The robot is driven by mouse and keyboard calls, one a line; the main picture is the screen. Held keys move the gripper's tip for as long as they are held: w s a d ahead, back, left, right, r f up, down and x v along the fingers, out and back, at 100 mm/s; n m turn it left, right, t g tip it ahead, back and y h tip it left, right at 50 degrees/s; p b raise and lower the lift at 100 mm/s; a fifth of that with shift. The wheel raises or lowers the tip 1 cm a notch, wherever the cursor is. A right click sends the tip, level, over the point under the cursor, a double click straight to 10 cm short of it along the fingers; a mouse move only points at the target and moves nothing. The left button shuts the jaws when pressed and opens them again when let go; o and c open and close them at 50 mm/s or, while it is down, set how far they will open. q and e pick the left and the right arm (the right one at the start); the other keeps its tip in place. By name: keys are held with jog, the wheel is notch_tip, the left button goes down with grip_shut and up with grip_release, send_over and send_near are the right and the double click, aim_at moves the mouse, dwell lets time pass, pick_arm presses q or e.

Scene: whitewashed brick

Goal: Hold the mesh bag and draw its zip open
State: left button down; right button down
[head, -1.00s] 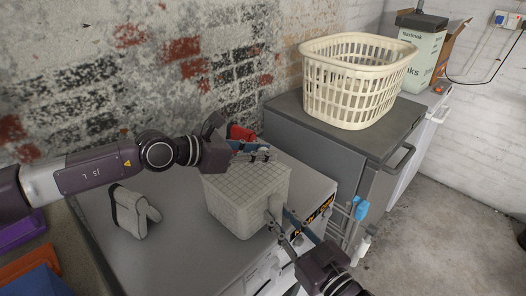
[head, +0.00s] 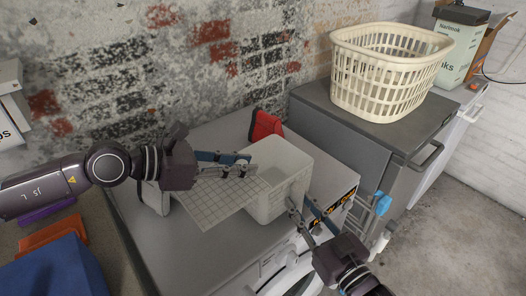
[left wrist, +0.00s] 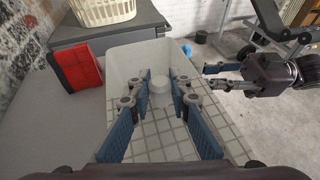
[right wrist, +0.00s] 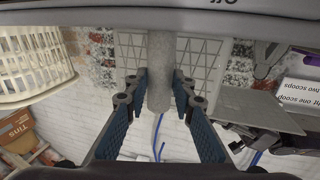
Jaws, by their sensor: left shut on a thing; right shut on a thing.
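The mesh bag (head: 285,165) is a pale, box-shaped bag with a grid pattern, standing on the washing machine top. Its top is open, and its gridded lid panel (head: 215,195) is folded out to the left. My left gripper (head: 244,164) is above this panel, shut on a small pale pull (left wrist: 160,86) at the panel, seen in the left wrist view. My right gripper (head: 298,206) is at the bag's front right side, shut on a pale grey tab (right wrist: 160,70) sticking out from the bag wall. Part of the panel is hidden under the left gripper.
A red and dark object (head: 265,125) stands behind the bag near the brick wall. A grey item (head: 154,200) is partly hidden under my left arm. A cream laundry basket (head: 388,75) stands on the grey cabinet at right. A blue bin (head: 65,268) is at lower left.

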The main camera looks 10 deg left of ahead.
pick_arm(q)
jog(key=shift+s+a, duration=0.95)
jog(key=shift+s, duration=0.1)
pick_arm(e)
jog(key=shift+w+d, duration=0.1)
pick_arm(q)
jog(key=c, duration=1.7)
grip_release()
jog(key=shift+c, duration=0.2)
pick_arm(e)
jog(key=shift+f, duration=0.1)
pick_arm(q)
notch_tip(320, 180, up, 5)
send_over(182, 196)
jog(key=shift+f, duration=0.2)
